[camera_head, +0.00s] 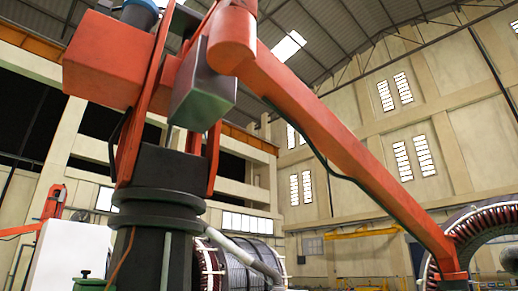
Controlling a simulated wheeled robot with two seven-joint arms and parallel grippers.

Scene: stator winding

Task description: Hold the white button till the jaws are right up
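Neither of my grippers is in view. I see no white button. A large orange machine (335,130) fills the upper middle of the head view, on a thick dark column (160,205). Its long orange beam slopes down to the right and ends in a dark foot (455,277) at the lower right. I cannot make out any jaws at that end, and the frame's bottom edge cuts off what lies below. A stator ring (478,222) with dark red inner slots is partly visible at the right edge, beside the beam's lower end.
A white cabinet (70,255) stands at the lower left, with a smaller orange machine (50,205) behind it. A large wound cylinder (238,265) lies behind the column. A yellow hoist beam (365,231) shows farther back. The floor is out of view.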

